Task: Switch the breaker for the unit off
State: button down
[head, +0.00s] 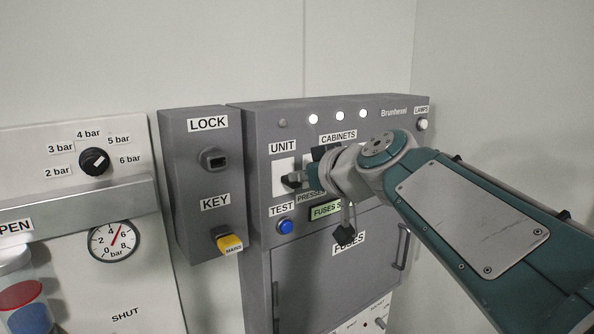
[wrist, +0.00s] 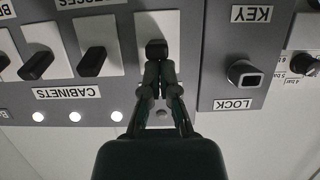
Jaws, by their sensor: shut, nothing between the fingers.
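The unit breaker is a black lever (head: 291,180) on a white plate under the UNIT label (head: 283,146). In the wrist view, which is upside down, its lever (wrist: 157,48) shows just beyond my fingertips. My gripper (wrist: 158,66) is shut, with its fingertips together at the lever, on the side towards the lamps. They look close to or against it; I cannot tell whether they touch. In the head view my gripper (head: 309,179) is at the right of the lever and mostly hidden by my wrist.
The cabinets breakers (wrist: 92,61) stand beside the unit one, partly hidden by my arm in the head view. Above, three lamps (head: 340,115) are lit and the left one (head: 283,123) looks dark. The lock box (head: 205,180) projects at the left. A blue test button (head: 286,226) is below.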

jog(key=shift+s+d+f, duration=0.1)
jog(key=shift+f, duration=0.35)
jog(key=shift+r, duration=0.1)
jog(key=shift+r, duration=0.75)
jog(key=v, duration=1.1)
jog(key=shift+s, duration=0.25)
